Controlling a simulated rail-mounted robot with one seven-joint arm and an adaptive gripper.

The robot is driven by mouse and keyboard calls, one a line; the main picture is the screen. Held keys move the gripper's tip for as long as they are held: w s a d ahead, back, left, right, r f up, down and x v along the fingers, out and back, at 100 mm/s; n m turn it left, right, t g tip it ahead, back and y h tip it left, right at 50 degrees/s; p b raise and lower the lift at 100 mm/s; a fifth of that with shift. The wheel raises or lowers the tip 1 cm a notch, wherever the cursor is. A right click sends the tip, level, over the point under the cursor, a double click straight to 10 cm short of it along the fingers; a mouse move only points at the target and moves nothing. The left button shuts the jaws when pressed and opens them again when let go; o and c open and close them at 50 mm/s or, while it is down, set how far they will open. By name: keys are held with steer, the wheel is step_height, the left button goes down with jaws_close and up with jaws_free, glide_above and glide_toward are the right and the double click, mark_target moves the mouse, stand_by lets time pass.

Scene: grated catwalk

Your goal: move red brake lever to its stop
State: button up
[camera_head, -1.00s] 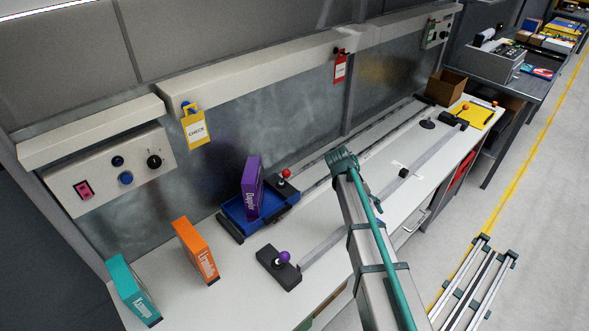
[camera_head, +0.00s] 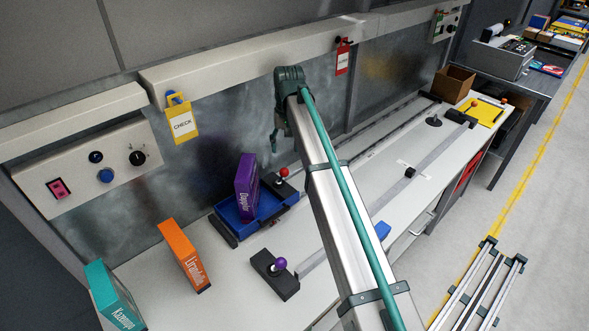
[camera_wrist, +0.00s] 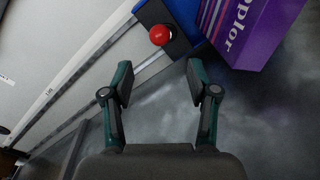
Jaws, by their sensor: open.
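The red brake lever (camera_head: 282,172) shows as a round red knob on a dark block beside the blue tray (camera_head: 228,213). Its knob also shows in the wrist view (camera_wrist: 159,34), near the top and past my fingertips. My gripper (camera_head: 275,138) is above and slightly left of the knob in the head view, close to the metal back panel. In the wrist view my gripper (camera_wrist: 158,80) has its two fingers spread, with nothing between them. The fingers do not touch the knob. The lever's shaft is mostly hidden under the knob.
A purple box (camera_head: 246,188) stands in the tray, close to the lever. An orange box (camera_head: 184,254), a teal box (camera_head: 113,297) and a purple-knobbed block (camera_head: 276,272) are nearer. Rails run along the bench. A yellow CHECK tag (camera_head: 182,124) hangs on the left.

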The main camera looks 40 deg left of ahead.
mark_target(284, 169)
steer(key=f+p, duration=0.1)
steer(key=f, duration=0.2)
steer(key=f+p, duration=0.1)
steer(key=f, duration=0.2)
steer(key=f+p, duration=0.1)
steer(key=f, duration=0.3)
steer(key=shift+s+a, duration=0.15)
steer(key=shift+s, duration=0.1)
jaws_close()
